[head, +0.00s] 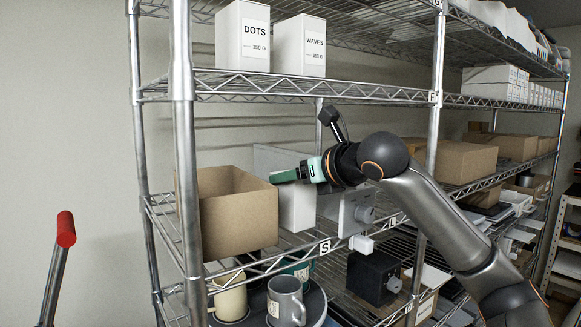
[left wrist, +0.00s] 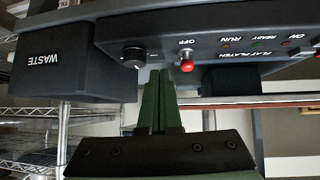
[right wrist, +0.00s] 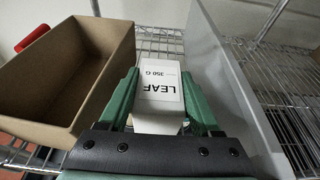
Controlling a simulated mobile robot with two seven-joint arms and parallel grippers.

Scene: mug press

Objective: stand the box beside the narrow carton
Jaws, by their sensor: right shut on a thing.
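A white box labelled LEAF (right wrist: 160,92) is between the green fingers of my right gripper (right wrist: 160,95), which is shut on it. In the head view this white box (head: 297,208) is upright at the middle shelf, beside an open brown box; I cannot tell whether it touches the shelf. My right gripper (head: 290,175) reaches in from the right at its upper part. Two white cartons, DOTS (head: 242,36) and WAVES (head: 300,46), stand on the upper shelf; WAVES looks smaller. My left gripper (left wrist: 159,78) has its fingers together, empty, below a dark machine panel.
The open brown box (head: 238,212) is left of the LEAF box. A grey-walled thing (right wrist: 232,85) is close on its right. Mugs (head: 286,302) stand on a round tray below. The upper shelf (head: 345,92) has free room right of WAVES. Metal posts (head: 187,170) flank the bay.

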